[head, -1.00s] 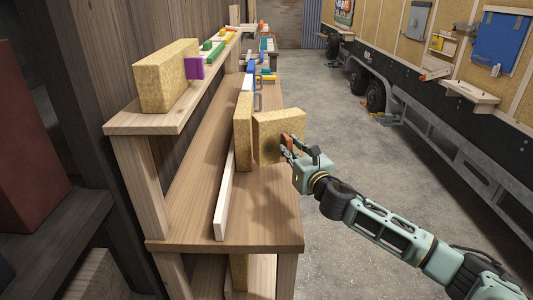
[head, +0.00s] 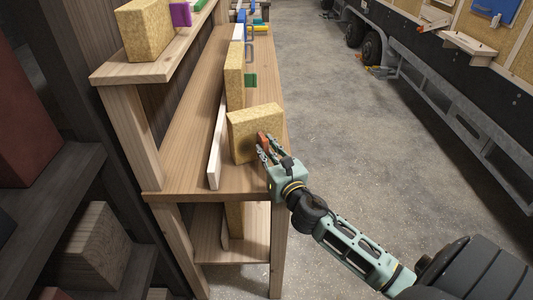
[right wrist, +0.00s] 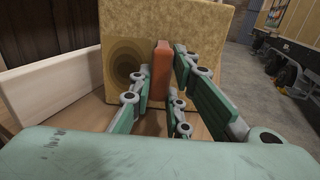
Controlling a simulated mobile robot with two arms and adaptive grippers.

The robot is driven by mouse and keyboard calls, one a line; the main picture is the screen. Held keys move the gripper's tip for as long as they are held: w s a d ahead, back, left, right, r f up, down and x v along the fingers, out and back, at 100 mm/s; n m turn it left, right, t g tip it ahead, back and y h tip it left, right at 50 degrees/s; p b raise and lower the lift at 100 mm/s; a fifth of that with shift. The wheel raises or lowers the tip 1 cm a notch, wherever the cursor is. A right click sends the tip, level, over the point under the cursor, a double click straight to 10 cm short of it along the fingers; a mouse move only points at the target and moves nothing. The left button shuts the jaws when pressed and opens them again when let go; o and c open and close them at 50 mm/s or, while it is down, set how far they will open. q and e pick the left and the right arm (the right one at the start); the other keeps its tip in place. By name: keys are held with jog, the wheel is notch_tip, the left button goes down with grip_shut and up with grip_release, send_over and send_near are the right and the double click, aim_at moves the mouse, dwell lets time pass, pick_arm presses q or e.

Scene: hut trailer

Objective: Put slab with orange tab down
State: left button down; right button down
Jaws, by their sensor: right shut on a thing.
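The slab with the orange tab (head: 255,128) is a thick, speckled yellow-brown block. It stands upright over the near part of the wooden shelf (head: 185,177), close to its right edge. I cannot tell whether its bottom touches the board. My right gripper (head: 264,144) is shut on its orange tab (head: 262,140), on the near face. In the right wrist view the orange tab (right wrist: 161,68) sits between the green fingers, with the slab (right wrist: 200,28) behind it. My left gripper is not in view.
A white board (head: 217,145) stands on the shelf left of the held slab. Behind is another slab (head: 233,75) with a green tab (head: 250,80). A slab with a purple tab (head: 180,14) stands on the upper shelf. Bare shelf lies in front.

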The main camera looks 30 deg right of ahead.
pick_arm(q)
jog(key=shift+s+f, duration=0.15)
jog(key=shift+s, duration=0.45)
pick_arm(e)
jog(key=shift+f, duration=0.15)
jog(key=c, duration=2)
grip_release()
jog(key=o, duration=0.3)
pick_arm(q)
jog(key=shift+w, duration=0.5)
pick_arm(e)
jog(key=shift+o, duration=0.2)
jog(key=shift+s, duration=0.15)
